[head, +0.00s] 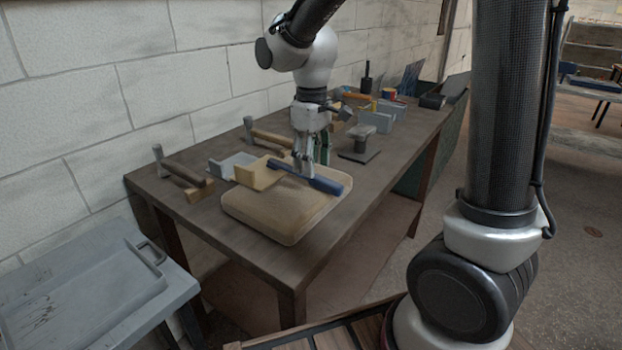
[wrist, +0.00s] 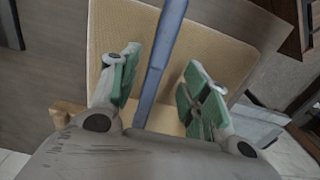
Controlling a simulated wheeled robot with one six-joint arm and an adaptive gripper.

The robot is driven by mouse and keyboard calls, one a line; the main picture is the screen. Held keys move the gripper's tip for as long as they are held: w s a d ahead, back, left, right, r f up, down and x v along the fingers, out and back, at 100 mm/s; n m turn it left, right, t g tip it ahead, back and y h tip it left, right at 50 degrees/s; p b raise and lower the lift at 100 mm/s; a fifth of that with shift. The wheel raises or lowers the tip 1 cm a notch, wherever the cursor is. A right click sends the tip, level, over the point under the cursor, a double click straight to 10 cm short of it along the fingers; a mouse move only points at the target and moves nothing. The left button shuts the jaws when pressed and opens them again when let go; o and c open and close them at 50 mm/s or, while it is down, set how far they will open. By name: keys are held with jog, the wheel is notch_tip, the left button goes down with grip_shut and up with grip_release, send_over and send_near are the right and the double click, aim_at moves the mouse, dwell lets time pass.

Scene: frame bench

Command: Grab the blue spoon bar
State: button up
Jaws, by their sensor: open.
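The blue spoon bar (head: 308,177) is a long, narrow bar lying on a tan padded block (head: 262,215) on the workbench. In the wrist view the bar (wrist: 160,62) runs lengthwise between my two green-padded fingers. My gripper (head: 312,170) is open, pointing down just over the bar. In the wrist view the fingers of my gripper (wrist: 158,92) stand on either side of the bar, with a gap visible on both sides. The near end of the bar is hidden behind the gripper body in the wrist view.
Grey blocks (head: 377,121) stand farther back. A grey tray table (head: 85,285) is at lower left.

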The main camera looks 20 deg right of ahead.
jog(key=f, duration=0.4)
jog(key=shift+w+f, duration=0.15)
jog(key=shift+w, duration=0.1)
grip_shut()
